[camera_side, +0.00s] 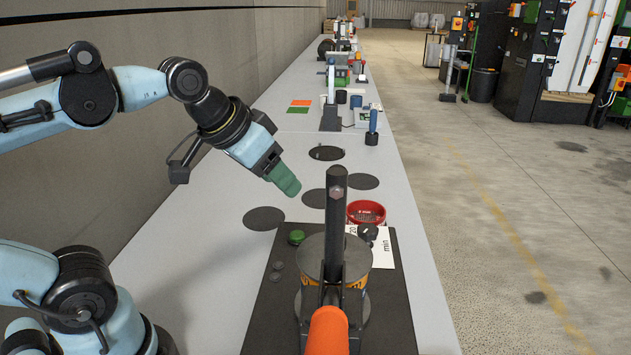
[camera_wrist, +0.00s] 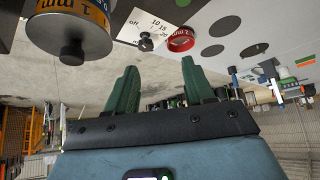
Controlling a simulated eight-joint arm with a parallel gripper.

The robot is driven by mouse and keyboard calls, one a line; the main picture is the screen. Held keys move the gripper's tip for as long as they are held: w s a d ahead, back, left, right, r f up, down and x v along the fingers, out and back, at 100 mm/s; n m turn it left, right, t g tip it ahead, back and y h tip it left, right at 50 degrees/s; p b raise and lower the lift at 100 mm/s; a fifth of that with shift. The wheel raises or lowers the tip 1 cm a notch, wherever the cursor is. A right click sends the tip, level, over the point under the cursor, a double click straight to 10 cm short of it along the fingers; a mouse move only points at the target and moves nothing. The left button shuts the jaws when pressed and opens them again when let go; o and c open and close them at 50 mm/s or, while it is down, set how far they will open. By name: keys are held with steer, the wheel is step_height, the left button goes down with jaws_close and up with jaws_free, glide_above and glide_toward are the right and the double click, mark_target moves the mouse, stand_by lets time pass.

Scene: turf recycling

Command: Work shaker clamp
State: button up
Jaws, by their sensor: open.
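The shaker (camera_side: 333,260) stands on a dark base plate at the front of the bench. Its clamp has an upright black bar (camera_side: 336,215) and an orange handle (camera_side: 328,331) pointing toward the side camera. My gripper (camera_side: 286,182) has green fingers and is above the bench, left of and beyond the shaker, not touching it. In the wrist view the two green fingers (camera_wrist: 158,88) are spread apart with nothing between them. The shaker's orange-banded stack (camera_wrist: 75,15) shows upside down at the upper left there. The orange handle is not clear in the wrist view.
A red sieve (camera_side: 366,212) sits just behind the shaker, near a black knob (camera_side: 368,232) and a green button (camera_side: 297,237). Flat dark discs (camera_side: 264,218) lie on the bench. Other equipment stands farther back. A wall runs along the left.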

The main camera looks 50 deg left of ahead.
step_height(320, 180, up, 20)
steer(key=m+g+h, duration=0.5)
steer(key=m+g, duration=0.2)
steer(key=m, duration=1.9)
glide_above(321, 333)
steer(key=a, duration=0.5)
step_height(321, 333, down, 5)
steer(key=x, duration=1.2)
steer(key=shift+s+d+f, duration=0.1)
steer(key=shift+d, duration=0.15)
jaws_close()
